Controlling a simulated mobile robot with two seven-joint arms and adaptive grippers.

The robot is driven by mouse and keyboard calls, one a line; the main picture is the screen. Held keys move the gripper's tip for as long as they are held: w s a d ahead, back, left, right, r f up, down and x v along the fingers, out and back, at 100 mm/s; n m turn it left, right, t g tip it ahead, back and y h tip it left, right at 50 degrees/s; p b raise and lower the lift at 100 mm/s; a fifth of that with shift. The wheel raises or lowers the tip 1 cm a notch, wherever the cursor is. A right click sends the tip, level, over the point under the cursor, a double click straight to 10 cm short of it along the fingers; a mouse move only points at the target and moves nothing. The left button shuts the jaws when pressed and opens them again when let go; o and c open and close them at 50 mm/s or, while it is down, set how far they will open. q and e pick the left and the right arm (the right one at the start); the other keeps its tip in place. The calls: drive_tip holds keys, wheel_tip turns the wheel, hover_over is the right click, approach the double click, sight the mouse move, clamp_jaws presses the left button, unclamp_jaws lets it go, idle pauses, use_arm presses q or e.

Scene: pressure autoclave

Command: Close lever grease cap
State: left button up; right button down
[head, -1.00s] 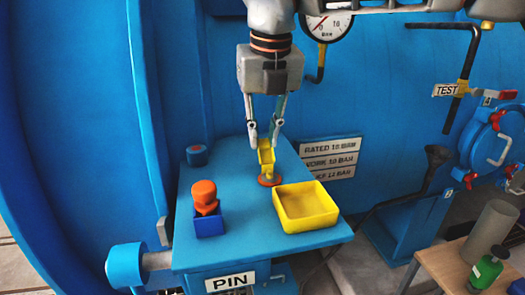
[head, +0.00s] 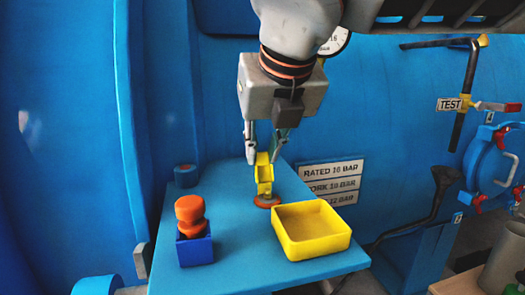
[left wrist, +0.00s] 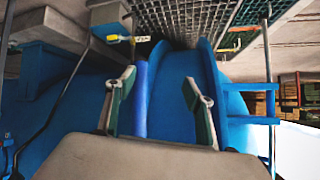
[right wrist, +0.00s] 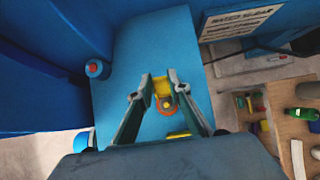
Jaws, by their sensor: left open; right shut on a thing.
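The grease cap is a yellow upright piece (head: 264,174) above an orange-red round base (head: 266,201) on the blue table, in the head view. My right gripper (head: 264,160) reaches down from above, its two fingers on either side of the yellow piece's upper part, shut on it. My left gripper (left wrist: 160,92) is open and empty in the left wrist view, away from the cap, facing a blue surface. It is not in the head view.
A yellow open tray (head: 312,247) stands right of the cap on the blue table (head: 237,235). A blue block (head: 195,250) with an orange knob (head: 190,212) stands at left, a short blue cylinder (head: 186,177) behind it. The blue vessel wall rises behind.

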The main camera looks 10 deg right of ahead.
drive_tip(key=c, duration=1.9)
unclamp_jaws()
drive_tip(key=shift+v, duration=6)
